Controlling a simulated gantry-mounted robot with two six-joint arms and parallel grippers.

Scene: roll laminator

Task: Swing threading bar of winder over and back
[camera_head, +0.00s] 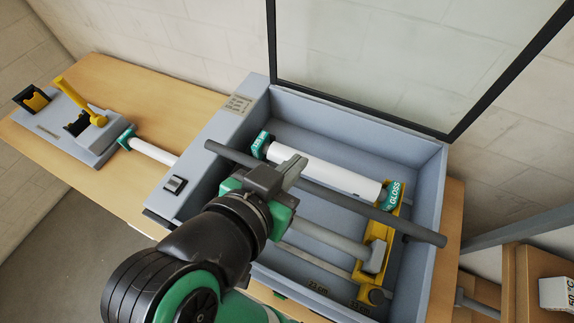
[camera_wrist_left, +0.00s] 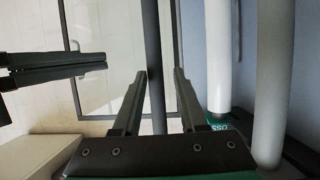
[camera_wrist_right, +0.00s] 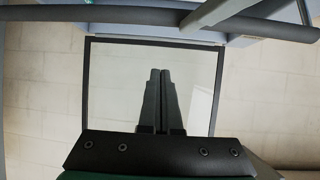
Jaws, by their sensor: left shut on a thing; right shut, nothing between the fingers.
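The dark threading bar (camera_head: 400,226) lies slantwise across the open grey winder housing (camera_head: 432,190), above a white roll (camera_head: 335,174). In the right wrist view, the left fingers (camera_wrist_right: 212,13) show at the bar. My arm hides the housing's front left in the head view.
A framed glass lid (camera_head: 380,55) stands open behind the housing. A yellow bracket (camera_head: 376,255) and grey rollers sit inside. A yellow-handled unit (camera_head: 80,105) stands on the wooden table (camera_head: 100,75) at left. A wooden box with a white label is at lower right.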

